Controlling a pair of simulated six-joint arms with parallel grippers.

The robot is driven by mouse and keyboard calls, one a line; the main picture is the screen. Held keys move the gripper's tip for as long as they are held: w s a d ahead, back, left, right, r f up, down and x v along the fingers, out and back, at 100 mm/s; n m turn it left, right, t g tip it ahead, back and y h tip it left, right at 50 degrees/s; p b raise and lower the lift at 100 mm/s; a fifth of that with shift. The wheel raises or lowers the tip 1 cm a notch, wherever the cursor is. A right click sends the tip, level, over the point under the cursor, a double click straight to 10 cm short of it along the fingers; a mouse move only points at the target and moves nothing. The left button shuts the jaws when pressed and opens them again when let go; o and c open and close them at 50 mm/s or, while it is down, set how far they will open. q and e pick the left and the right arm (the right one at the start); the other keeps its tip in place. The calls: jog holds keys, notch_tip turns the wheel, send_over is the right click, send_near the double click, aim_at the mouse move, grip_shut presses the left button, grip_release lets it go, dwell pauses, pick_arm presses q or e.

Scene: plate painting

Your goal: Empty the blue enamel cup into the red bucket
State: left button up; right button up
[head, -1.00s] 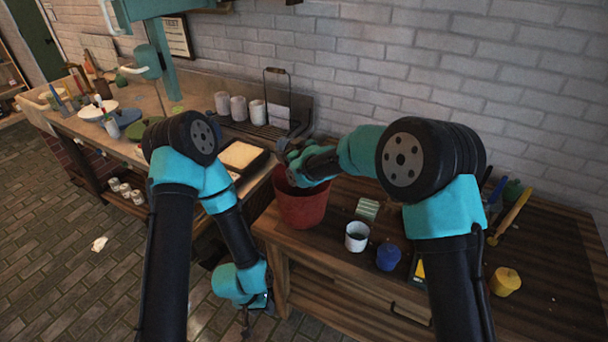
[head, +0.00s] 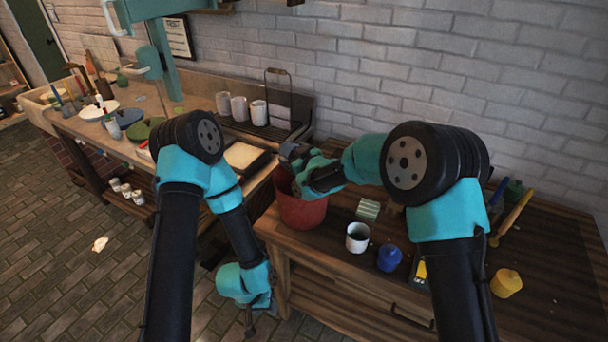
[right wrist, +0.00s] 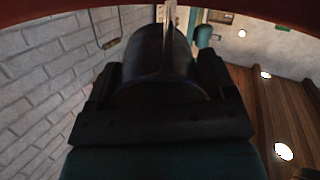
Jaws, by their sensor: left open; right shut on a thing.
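My right gripper (head: 299,165) is over the red bucket (head: 303,211), which stands at the left end of the wooden table. It is shut on a dark grey-blue cup (head: 289,151), which is small and partly hidden here. In the right wrist view the cup (right wrist: 163,62) is a dark rounded shape between the jaws. The camera there looks upward, so the wrist is rolled over. The cup looks tipped; its mouth and contents cannot be made out. My left gripper (head: 250,309) hangs low in front of the table, open and empty.
A white cup (head: 357,237), a blue pot (head: 389,257), a yellow pot (head: 506,284) and a green-striped block (head: 368,209) stand right of the bucket. A brick wall (head: 420,65) is behind.

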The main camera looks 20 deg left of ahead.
aim_at(293, 146)
jog(key=shift+s+d+r+t+y, duration=0.15)
jog(key=shift+d+r+t+y, duration=0.1)
jog(key=shift+t+y, duration=0.35)
dwell(0.6)
jog(key=shift+s+d+r+t+y+b, duration=0.1)
jog(key=shift+r+t+y+b, duration=0.15)
jog(key=shift+r+y, duration=0.3)
jog(key=shift+s+d+r+t+y+b, duration=0.15)
jog(key=shift+r+t+y, duration=0.25)
jog(key=shift+r, duration=0.2)
jog(key=shift+r, duration=0.15)
jog(key=shift+w+a+f+g+h, duration=0.2)
jog(key=shift+f+g+h, duration=0.25)
jog(key=shift+f, duration=0.2)
jog(key=shift+w+a+f+g+h, duration=0.15)
jog(key=shift+f+g+h, duration=0.2)
jog(key=shift+f, duration=0.25)
jog(key=shift+w+a+f+g+h, duration=0.15)
jog(key=shift+f+g+h, duration=0.15)
jog(key=shift+g+h, duration=0.25)
jog(key=shift+w+a+r, duration=0.1)
jog(key=shift+r, duration=0.05)
